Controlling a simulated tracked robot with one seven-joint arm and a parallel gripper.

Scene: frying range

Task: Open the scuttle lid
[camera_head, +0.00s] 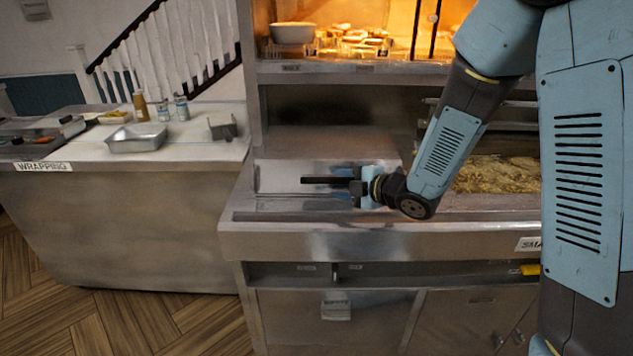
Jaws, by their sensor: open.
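A flat, shiny metal panel (280,174), which looks like the scuttle lid, lies at the left end of the frying range top. It appears shut; no open gap shows. My gripper (308,183) is in front of the panel in the picture, with its dark fingers pointing left. It is open and holds nothing that I can see. The fingers overlap in this view, and I cannot tell whether they touch the panel. My gripper and wrist hide the panel's right part.
A bin of golden fried bits (500,174) is at the right, partly behind my arm. A lit warming shelf (350,67) is above. The wrapping counter (190,152) at left holds a metal tray (136,138) and bottles. Wooden floor (120,325) is clear in front.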

